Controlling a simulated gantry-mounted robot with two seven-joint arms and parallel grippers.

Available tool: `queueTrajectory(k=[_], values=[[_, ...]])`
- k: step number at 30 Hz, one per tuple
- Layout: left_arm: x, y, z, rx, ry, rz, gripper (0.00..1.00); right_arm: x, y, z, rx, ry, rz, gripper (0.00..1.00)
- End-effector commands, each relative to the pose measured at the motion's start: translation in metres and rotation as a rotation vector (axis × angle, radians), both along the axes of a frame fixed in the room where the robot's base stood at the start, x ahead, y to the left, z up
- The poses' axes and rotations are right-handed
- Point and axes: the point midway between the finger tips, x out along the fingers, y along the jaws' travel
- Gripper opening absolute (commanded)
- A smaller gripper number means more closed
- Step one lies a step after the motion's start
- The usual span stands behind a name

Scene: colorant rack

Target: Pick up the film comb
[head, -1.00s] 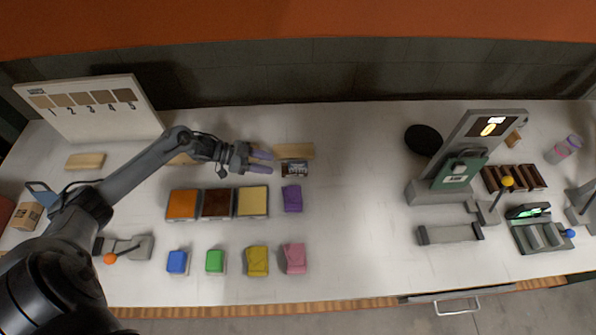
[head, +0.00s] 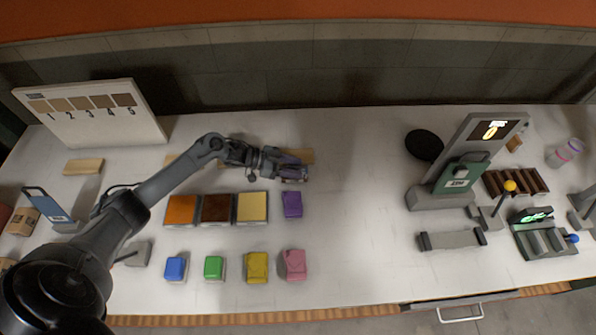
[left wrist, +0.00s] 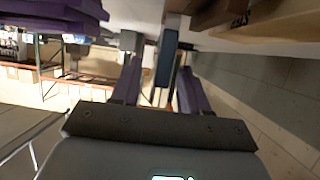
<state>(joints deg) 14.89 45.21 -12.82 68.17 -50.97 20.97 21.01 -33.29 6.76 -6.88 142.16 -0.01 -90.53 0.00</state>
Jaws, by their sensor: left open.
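A small dark block with pale lettering, the likeliest film comb, lies on the table just right of the colour pads. My left gripper (head: 297,167) is over it in the head view and covers most of it. In the left wrist view, a brown block with dark lettering (left wrist: 217,14) shows at the top edge, beside rather than between the fingers. My left gripper there (left wrist: 160,72) has its two purple fingers apart with nothing held. I cannot tell its exact height over the block. My right gripper is not in view.
A pale wooden block (left wrist: 275,27) lies just behind. A purple block (head: 292,204) and the orange, brown and cream pads (head: 217,209) lie in front. A grey stand with a green card (head: 462,175) is at the right. The table's middle is clear.

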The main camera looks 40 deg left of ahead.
Motion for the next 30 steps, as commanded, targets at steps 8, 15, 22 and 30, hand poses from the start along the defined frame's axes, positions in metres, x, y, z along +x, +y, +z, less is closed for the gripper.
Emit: queueTrajectory(k=[8, 15, 22, 30], values=[[0.0109, -0.0116, -0.0066, 0.001, 0.000, 0.001, 0.45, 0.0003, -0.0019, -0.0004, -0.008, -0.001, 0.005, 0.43], [0.0106, -0.0115, -0.0067, 0.001, 0.001, 0.000, 0.34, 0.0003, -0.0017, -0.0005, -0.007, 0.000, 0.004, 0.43], [0.0105, -0.0115, -0.0066, 0.000, 0.000, 0.000, 0.00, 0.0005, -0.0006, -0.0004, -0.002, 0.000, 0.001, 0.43], [0.0106, -0.0114, -0.0062, 0.000, 0.000, 0.000, 0.00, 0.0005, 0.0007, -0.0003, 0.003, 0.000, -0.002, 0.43]])
